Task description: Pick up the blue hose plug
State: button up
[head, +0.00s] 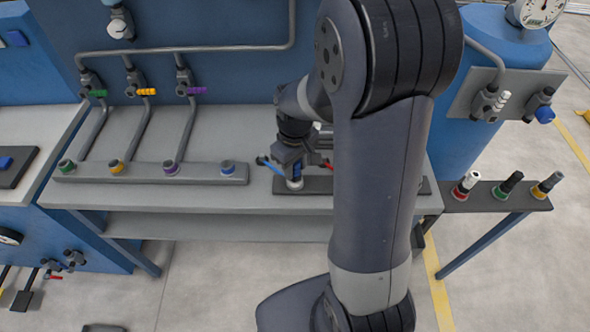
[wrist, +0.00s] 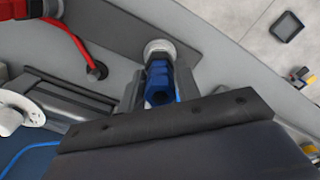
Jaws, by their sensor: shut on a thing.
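The blue hose plug (wrist: 157,82) stands between my gripper's fingers in the wrist view, with a pale metal ring (wrist: 158,48) at its far end. My gripper (head: 295,166) is shut on the plug, low over a dark strip (head: 318,185) on the grey bench. In the head view a pale ring (head: 295,184) shows just below the fingers. I cannot tell whether the plug is still seated or lifted. A thin blue hose shows beside it. My arm hides part of the strip to the right.
A grey bar (head: 205,175) on the bench carries green, yellow, purple and blue fittings. A red hose (wrist: 68,32) runs close by in the wrist view. A side shelf (head: 488,203) at the right holds red, green and orange marked fittings. Pipes rise behind the bench.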

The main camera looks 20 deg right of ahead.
grip_shut()
notch_tip(320, 180, up, 10)
jog(key=shift+r, duration=0.1)
dwell(0.5)
notch_tip(320, 180, up, 8)
jog(key=p, duration=0.7)
dwell(0.3)
